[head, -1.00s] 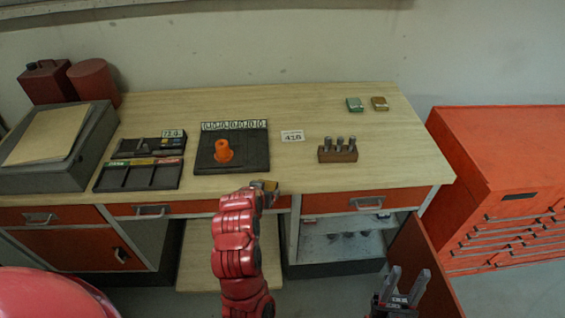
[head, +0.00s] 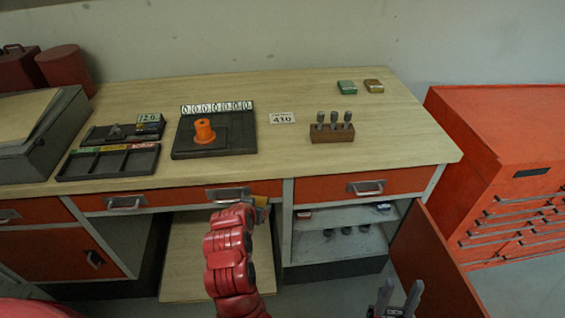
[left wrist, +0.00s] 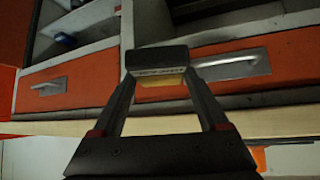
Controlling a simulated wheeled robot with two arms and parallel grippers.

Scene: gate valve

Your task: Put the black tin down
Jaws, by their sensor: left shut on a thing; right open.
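The black tin (left wrist: 157,56) is between the fingertips of my left gripper (left wrist: 162,76) in the left wrist view. It has pale lettering and a tan face below. In the head view my left gripper (head: 254,204) is in front of the bench's drawer fronts, below the bench top (head: 400,130); my red arm hides most of it. Only a small tan and dark part of the tin (head: 261,202) shows there. My right gripper (head: 398,296) is open and empty at the bottom edge, near the open cabinet door (head: 428,255).
On the bench stand a green tin (head: 347,87), a brown tin (head: 374,86), a wooden block with pegs (head: 332,135), a black plate with an orange part (head: 204,131) and a divided tray (head: 108,163). The bench's right part has free room. An open shelf (head: 310,246) lies below.

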